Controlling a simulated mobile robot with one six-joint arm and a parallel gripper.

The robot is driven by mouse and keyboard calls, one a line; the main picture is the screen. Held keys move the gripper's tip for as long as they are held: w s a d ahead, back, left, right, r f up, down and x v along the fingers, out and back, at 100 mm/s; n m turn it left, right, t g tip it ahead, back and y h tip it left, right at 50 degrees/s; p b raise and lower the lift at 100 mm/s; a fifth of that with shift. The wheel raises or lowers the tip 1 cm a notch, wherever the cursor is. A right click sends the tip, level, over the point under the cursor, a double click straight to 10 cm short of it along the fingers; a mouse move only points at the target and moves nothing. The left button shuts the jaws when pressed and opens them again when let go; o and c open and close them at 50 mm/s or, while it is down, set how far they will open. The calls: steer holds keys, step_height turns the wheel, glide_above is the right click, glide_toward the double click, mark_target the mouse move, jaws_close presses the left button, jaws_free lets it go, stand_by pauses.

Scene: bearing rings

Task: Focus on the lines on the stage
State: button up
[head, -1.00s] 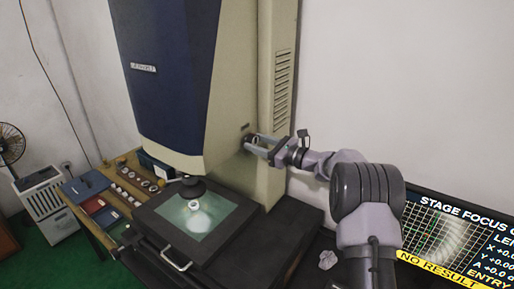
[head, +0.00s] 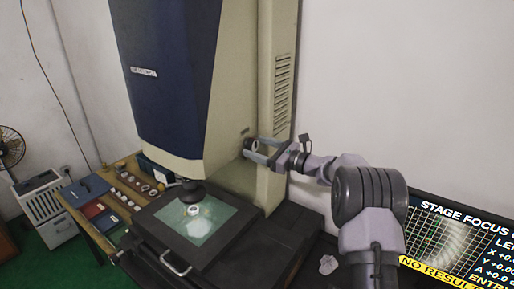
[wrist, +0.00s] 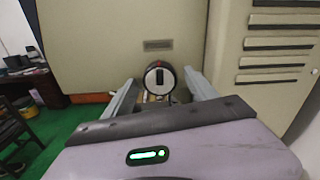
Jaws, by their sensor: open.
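The measuring machine (head: 168,75) stands tall, dark blue and cream, with a lit glass stage (head: 215,222) at its foot. A small pale ring (head: 193,210) lies on the glass under the lens (head: 192,190). A dark round knob (wrist: 160,78) sticks out of the machine's side. My gripper (head: 254,150) is open at this knob. In the wrist view the knob shows between the two spread fingers, with a gap on each side; I cannot tell how far the tips reach past it. The monitor (head: 445,245) reads "STAGE FOCUS" and "NO RESULT" and shows a blurred ring on a grid.
A wooden bench (head: 127,190) with trays and several rings stands left of the stage. A crumpled pale lump (head: 328,264) lies on the dark surface by my arm. A vented column (head: 283,90) rises just behind the gripper. A fan (head: 10,145) stands far left.

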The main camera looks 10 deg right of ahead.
steer(key=v, duration=1.7)
steer(key=shift+p, duration=0.35)
steer(key=shift+r, duration=0.15)
